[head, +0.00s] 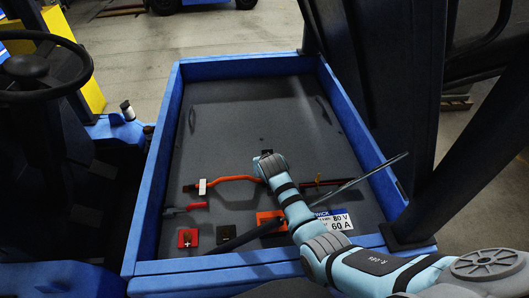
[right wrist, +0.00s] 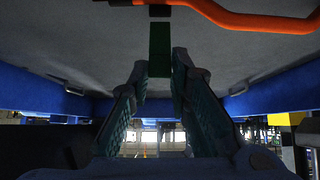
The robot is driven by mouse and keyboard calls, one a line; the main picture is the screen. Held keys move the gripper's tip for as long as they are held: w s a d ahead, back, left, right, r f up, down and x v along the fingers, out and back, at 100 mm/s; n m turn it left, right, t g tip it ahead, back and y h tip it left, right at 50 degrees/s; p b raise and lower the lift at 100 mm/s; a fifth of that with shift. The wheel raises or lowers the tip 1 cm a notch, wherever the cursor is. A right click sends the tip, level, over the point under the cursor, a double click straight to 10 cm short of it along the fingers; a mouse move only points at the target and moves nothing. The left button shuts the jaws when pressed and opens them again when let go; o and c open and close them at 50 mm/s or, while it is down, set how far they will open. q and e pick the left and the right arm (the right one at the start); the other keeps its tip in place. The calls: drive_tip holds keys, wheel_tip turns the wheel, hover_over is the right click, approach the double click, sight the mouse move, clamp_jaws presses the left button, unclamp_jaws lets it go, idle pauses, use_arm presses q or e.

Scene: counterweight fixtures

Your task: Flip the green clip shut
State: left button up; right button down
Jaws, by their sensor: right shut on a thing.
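The green clip (right wrist: 160,46) shows in the right wrist view as a dark green upright bar against the grey panel. My right gripper (right wrist: 161,72) has a finger on each side of its lower end and is shut on it. I cannot tell how far the clip is from its closed position. In the head view my right arm reaches over the blue-edged tray, and its wrist hides the gripper and most or all of the clip. My left gripper is in neither view.
An orange cable (head: 234,179) with a white tag (head: 202,187) runs beside my right wrist. A red block (head: 187,238), a red-handled piece (head: 186,208) and a white-blue label (head: 334,221) lie near the front. The blue rim (head: 150,170) borders the tray; its far part is clear.

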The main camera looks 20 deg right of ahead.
drive_tip(key=shift+s+a+f+t+b, duration=0.1)
drive_tip(key=shift+s+f+t+b, duration=0.15)
drive_tip(key=shift+s+t+b, duration=0.25)
drive_tip(key=shift+s+a+f+t+h+b, duration=0.1)
drive_tip(key=shift+s+t+h+b, duration=0.3)
drive_tip(key=shift+t, duration=0.4)
drive_tip(key=c, duration=1.5)
unclamp_jaws()
drive_tip(key=shift+w, duration=0.1)
drive_tip(key=v, duration=0.7)
drive_tip(key=shift+s+a, duration=0.1)
drive_tip(key=shift+s, duration=0.2)
